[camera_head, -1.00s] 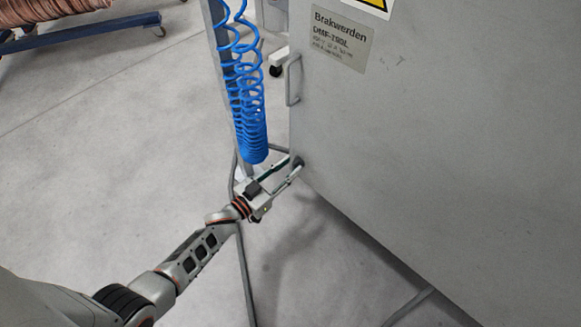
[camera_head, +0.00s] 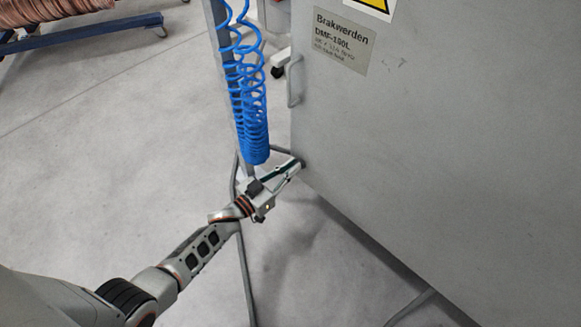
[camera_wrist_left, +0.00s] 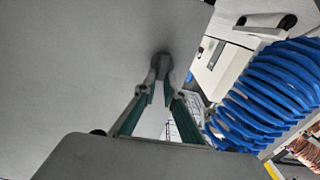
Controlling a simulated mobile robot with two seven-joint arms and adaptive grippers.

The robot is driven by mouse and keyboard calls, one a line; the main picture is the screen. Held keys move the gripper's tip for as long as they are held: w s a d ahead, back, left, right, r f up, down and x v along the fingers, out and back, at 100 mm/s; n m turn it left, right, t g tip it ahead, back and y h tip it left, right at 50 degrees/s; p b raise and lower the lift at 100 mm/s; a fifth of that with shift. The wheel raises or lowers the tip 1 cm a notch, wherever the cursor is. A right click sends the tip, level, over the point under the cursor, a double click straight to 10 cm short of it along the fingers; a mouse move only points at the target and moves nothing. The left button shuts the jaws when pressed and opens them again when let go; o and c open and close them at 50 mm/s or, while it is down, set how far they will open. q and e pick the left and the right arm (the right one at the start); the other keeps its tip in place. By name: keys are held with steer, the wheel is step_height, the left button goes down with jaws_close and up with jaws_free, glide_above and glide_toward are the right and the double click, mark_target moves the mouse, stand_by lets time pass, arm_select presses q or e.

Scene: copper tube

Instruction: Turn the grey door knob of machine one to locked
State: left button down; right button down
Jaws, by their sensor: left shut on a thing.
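The large grey cabinet panel of the machine (camera_head: 430,140) fills the right of the head view, with a "Brakwerden" label (camera_head: 342,40) near its top left. The grey door knob (camera_wrist_left: 162,62) shows in the left wrist view, on the panel near its edge. My left gripper (camera_head: 297,165) reaches the panel's lower left corner in the head view. In the left wrist view the fingertips (camera_wrist_left: 161,78) are shut on the knob, one on each side. In the head view the knob is mostly hidden by the fingers. My right gripper is not in view.
A blue coiled hose (camera_head: 250,110) hangs beside a grey post (camera_head: 220,60), close to my left gripper. A door handle (camera_head: 295,82) is above the gripper. A cart with copper coils (camera_head: 85,25) stands at the far left. The floor between is clear.

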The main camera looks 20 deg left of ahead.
arm_select(q)
steer(key=shift+w+a+r+n+p, duration=0.1)
steer(key=shift+n+p, duration=0.1)
steer(key=shift+n, duration=0.35)
steer(key=shift+w+a+n+p, duration=0.1)
steer(key=shift+n+p, duration=0.05)
steer(key=shift+n, duration=0.4)
steer(key=shift+a+n, duration=0.1)
steer(key=shift+n, duration=0.7)
steer(key=shift+a+f+n, duration=0.15)
steer(key=shift+f+n, duration=0.2)
steer(key=shift+n, duration=1.9)
steer(key=shift+a+f+n, duration=0.15)
steer(key=shift+f+n, duration=0.2)
steer(key=shift+n, duration=1.85)
steer(key=shift+a+f+n, duration=0.15)
steer(key=shift+f+n, duration=0.2)
steer(key=shift+n, duration=1.9)
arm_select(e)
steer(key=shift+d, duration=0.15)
arm_select(q)
steer(key=shift+w, duration=0.1)
steer(key=c, duration=2.1)
jaws_free()
steer(key=shift+c, duration=0.2)
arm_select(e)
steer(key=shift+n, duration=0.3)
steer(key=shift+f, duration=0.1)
